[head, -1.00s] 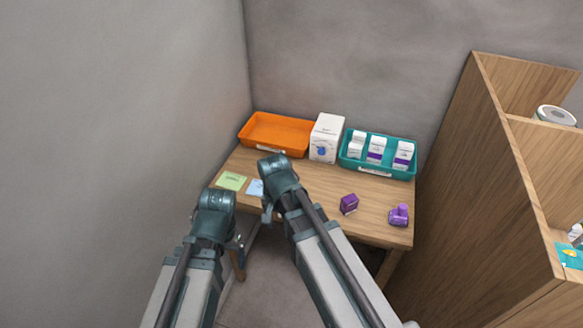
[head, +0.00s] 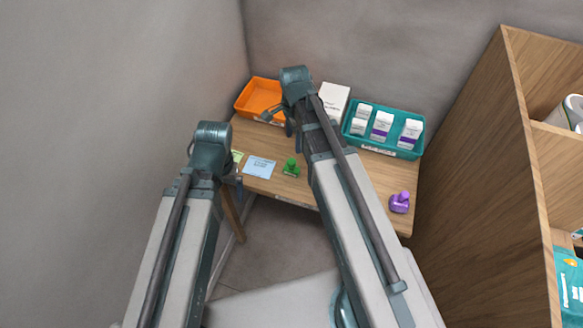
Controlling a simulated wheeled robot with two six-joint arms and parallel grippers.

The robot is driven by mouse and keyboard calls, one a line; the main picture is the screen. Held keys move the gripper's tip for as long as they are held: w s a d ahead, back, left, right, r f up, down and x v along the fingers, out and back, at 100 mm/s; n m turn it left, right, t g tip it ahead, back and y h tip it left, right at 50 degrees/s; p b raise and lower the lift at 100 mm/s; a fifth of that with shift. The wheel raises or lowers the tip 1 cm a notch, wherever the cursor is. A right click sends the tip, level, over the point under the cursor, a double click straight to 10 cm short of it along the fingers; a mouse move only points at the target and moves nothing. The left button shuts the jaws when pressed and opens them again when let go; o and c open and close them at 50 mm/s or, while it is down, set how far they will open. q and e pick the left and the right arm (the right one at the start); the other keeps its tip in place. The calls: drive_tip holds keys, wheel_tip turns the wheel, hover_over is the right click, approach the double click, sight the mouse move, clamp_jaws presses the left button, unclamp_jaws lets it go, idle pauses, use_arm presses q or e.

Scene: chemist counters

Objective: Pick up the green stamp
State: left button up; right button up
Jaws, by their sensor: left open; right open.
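The green stamp (head: 291,168) stands on the wooden table near its front edge, just left of my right arm and right of a blue card. My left gripper (head: 238,181) is at the table's front left edge, left of the stamp and apart from it; it is open and mostly hidden behind its own wrist. My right gripper (head: 272,115) is above the back of the table by the orange tray, beyond the stamp and apart from it. It is open, and its wrist partly hides it.
The table (head: 372,178) holds an orange tray (head: 259,96), a white box (head: 334,101), a teal tray (head: 377,149) with white boxes, a purple stamp (head: 400,202), a blue card (head: 259,167) and a partly hidden green card (head: 237,156). A wooden shelf (head: 480,170) stands right.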

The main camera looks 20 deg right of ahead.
sight(292, 161)
wheel_tip(292, 161, down, 8)
drive_tip(key=b, duration=0.7)
drive_tip(key=f+b, duration=0.1)
drive_tip(key=b, duration=0.1)
drive_tip(key=f+b, duration=0.1)
drive_tip(key=f, duration=0.1)
drive_tip(key=f+b, duration=0.2)
drive_tip(key=shift+w+a+f+b, duration=0.1)
drive_tip(key=shift+w+a+b, duration=0.2)
drive_tip(key=shift+w, duration=0.1)
clamp_jaws()
